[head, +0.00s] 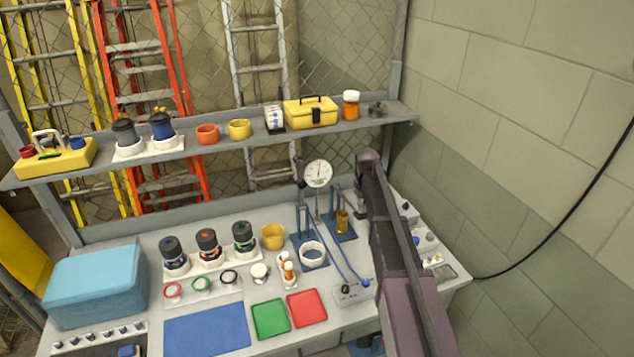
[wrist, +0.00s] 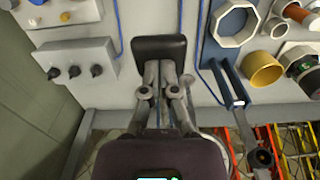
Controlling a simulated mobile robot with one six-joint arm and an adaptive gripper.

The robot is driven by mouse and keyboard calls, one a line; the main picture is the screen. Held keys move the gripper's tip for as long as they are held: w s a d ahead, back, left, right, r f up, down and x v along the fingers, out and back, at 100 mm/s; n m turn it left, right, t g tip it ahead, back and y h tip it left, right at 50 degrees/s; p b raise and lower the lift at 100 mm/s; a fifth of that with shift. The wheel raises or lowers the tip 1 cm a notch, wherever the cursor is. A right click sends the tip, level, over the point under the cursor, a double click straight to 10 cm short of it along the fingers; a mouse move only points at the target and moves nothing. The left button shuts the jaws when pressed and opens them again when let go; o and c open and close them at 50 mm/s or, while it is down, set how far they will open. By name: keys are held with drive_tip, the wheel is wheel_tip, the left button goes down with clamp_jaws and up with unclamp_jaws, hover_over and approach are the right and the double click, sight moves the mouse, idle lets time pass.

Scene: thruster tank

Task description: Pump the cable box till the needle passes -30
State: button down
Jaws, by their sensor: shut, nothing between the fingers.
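The round white gauge (head: 318,174) stands on a post at the back of the bench. Its needle points roughly upward; the numbers are too small to read. A pale box (head: 352,292) with a black and a blue fitting sits near the front, with blue cables (head: 335,262) running back from it. An amber cylinder (head: 342,222) stands on a blue base left of my arm; no pump handle is clear. My gripper (wrist: 160,48) is shut and empty above the bench in the wrist view. My arm hides it in the head view.
A grey box with black knobs (wrist: 75,72) lies left of my gripper in the wrist view. A white ring (head: 312,254) and a yellow cup (head: 272,236) stand left of the amber cylinder. The loaded shelf (head: 225,143) runs behind, and a block wall (head: 520,150) closes the right.

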drive_tip(key=shift+f+b, duration=4.9)
drive_tip(key=shift+f, duration=0.3)
wheel_tip(320, 180, up, 13)
drive_tip(key=p, duration=1.3)
drive_tip(key=shift+r, duration=0.1)
wheel_tip(320, 180, down, 13)
drive_tip(key=b, duration=1.3)
wheel_tip(320, 180, up, 13)
drive_tip(key=p, duration=1.3)
